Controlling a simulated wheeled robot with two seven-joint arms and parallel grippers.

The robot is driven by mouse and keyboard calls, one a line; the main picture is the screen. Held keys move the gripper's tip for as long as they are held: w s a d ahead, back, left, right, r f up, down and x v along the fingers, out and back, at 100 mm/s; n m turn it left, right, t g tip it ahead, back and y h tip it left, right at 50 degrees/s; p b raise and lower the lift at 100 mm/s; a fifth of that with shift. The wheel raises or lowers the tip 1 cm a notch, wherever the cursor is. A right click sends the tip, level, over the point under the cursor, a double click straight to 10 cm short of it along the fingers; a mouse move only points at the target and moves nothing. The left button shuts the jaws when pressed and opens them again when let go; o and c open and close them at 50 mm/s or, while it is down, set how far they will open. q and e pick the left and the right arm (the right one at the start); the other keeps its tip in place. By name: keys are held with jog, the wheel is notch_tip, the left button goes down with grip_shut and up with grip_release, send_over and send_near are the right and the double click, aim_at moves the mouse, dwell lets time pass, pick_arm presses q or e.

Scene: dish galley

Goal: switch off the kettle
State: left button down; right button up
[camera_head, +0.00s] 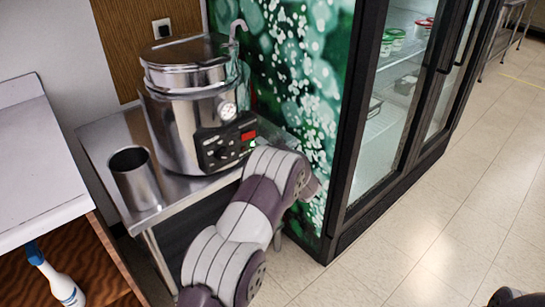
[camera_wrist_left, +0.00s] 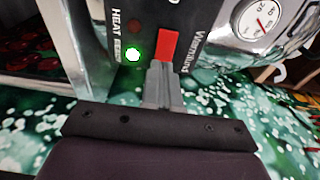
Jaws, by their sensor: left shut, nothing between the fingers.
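The kettle (camera_head: 185,120) is a large steel urn with a lid, standing upright on a steel side table. Its black control panel (camera_head: 217,149) carries knobs and a red switch (camera_head: 248,135). A green light is lit beside the switch. In the left wrist view the red switch (camera_wrist_left: 168,45) sits next to the glowing green light (camera_wrist_left: 133,53) and the word HEAT. My left gripper (camera_wrist_left: 163,70) is shut and empty, its fingertips right at the lower end of the red switch; I cannot tell whether they touch. In the head view my arm largely hides the fingers.
A steel cup (camera_head: 135,178) stands left of the kettle on the table (camera_head: 108,135). A glass-door fridge (camera_head: 385,110) with a green patterned side stands close on the right. A white counter and spray bottle (camera_head: 60,280) are at left.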

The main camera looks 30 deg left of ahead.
aim_at(248, 135)
pick_arm(q)
jog(key=shift+x, duration=1.25)
